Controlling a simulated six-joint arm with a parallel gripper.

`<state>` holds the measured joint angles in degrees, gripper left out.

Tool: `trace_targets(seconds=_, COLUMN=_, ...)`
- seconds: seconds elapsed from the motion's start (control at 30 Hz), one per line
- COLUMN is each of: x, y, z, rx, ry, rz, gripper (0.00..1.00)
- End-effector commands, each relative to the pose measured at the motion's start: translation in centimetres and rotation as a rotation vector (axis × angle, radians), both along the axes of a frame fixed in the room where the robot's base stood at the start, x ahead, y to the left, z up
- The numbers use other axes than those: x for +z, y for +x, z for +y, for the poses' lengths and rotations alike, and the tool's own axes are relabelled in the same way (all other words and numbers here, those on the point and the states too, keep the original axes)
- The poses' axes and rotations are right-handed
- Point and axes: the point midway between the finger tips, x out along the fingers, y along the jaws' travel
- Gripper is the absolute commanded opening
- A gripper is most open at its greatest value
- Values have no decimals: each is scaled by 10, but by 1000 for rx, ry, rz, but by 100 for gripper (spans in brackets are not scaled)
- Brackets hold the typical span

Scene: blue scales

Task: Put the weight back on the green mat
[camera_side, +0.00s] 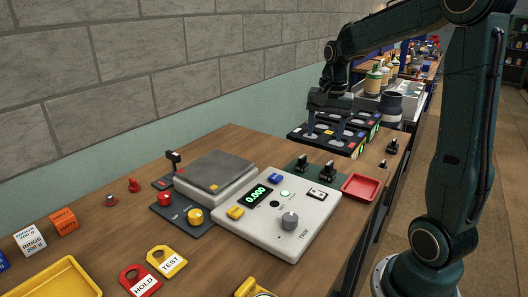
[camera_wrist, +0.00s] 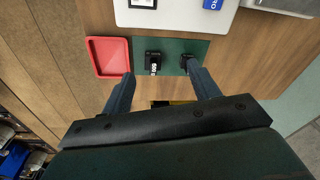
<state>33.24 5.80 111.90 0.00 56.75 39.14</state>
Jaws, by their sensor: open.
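Two black weights stand upright on the green mat (camera_side: 314,166), beside the scale: a left one (camera_side: 301,162) and a right one (camera_side: 327,169). In the wrist view the mat (camera_wrist: 170,47) shows one weight with a white label (camera_wrist: 153,62) and another (camera_wrist: 186,59) by the right fingertip. My gripper (camera_side: 325,132) is open and empty, above and behind the mat. Its spread fingers (camera_wrist: 160,70) also show in the wrist view. Whether a finger touches a weight cannot be told.
The scale (camera_side: 280,217) reads 0.000, and its grey plate (camera_side: 214,171) holds no weight. A red tray (camera_side: 361,187) lies right of the mat. More black weights (camera_side: 391,147) stand near the table's right edge. Dark panels (camera_side: 335,140) are behind the gripper.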

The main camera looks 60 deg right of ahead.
Motion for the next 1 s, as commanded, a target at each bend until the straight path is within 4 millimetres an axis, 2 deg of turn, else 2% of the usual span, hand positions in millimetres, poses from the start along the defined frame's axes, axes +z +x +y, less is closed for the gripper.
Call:
trace_targets(seconds=0.03, x=9, y=-3, z=16, rx=61, ry=-15, rz=-18, gripper=61)
trace_targets(seconds=0.2, x=29, y=-15, z=61, rx=268, ry=-61, rz=-67, gripper=61)
trace_targets(seconds=0.5, x=49, y=-53, z=129, rx=627, ry=-146, rz=-155, gripper=61)
trace_targets(seconds=0.8, x=51, y=-100, z=180, rx=977, ry=-238, rz=-250, gripper=61)
trace_targets(seconds=1.0, x=46, y=-125, z=199, rx=1153, ry=-291, rz=-301, gripper=61)
